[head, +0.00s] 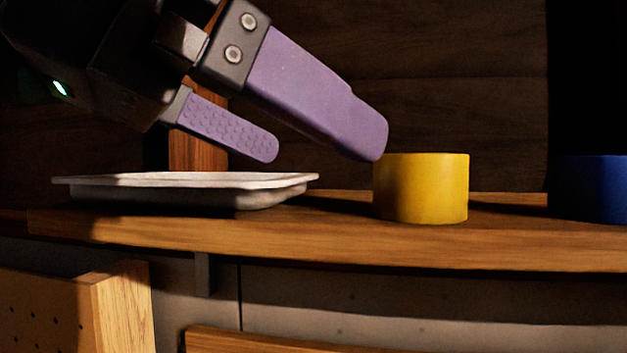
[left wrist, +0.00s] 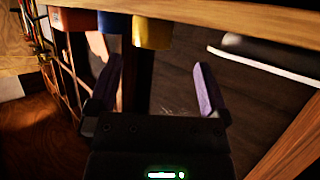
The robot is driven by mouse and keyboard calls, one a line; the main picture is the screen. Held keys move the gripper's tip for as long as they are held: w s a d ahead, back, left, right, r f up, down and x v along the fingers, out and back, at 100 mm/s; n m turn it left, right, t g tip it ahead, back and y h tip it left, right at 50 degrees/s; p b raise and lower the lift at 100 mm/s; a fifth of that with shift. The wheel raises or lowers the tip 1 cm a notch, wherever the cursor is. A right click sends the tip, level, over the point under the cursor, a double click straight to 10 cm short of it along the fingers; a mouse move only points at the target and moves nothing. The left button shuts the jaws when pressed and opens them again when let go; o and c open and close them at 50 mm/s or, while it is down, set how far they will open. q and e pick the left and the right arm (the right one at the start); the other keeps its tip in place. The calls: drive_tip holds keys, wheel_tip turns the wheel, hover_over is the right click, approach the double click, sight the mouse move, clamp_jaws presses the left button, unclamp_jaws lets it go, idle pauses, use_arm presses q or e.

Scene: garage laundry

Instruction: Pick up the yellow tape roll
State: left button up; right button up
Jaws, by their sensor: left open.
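The yellow tape roll (head: 422,188) stands on a wooden shelf, right of centre in the head view. It also shows near the top of the left wrist view (left wrist: 152,34), beyond the fingertips. My left gripper (head: 322,151) comes in from the upper left with its two purple fingers apart and nothing between them. In the head view the nearer fingertip overlaps the roll's upper left edge; I cannot tell whether it touches. The left wrist view shows the open fingers (left wrist: 157,66) with the roll ahead of the gap. My right gripper is not in view.
A shallow white tray (head: 185,193) lies on the shelf (head: 330,241), left of the roll and below the gripper. A blue roll (head: 592,190) stands to the right, with clear shelf between. An orange item (left wrist: 70,19) shows beyond the blue one in the wrist view.

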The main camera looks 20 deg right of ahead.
sight(390, 162)
use_arm(q)
drive_tip(key=d, duration=0.2)
drive_tip(key=d+f, duration=0.1)
drive_tip(key=d, duration=0.1)
drive_tip(key=shift+s+p, duration=0.25)
drive_tip(key=shift+p, duration=0.15)
drive_tip(key=x, duration=0.1)
drive_tip(key=p+x, duration=0.1)
drive_tip(key=x, duration=0.3)
drive_tip(key=shift+w+d+r+p, duration=0.25)
drive_tip(key=shift+w+p, duration=0.15)
drive_tip(key=shift+w, duration=0.05)
drive_tip(key=shift+d, duration=0.15)
drive_tip(key=c, duration=1.1)
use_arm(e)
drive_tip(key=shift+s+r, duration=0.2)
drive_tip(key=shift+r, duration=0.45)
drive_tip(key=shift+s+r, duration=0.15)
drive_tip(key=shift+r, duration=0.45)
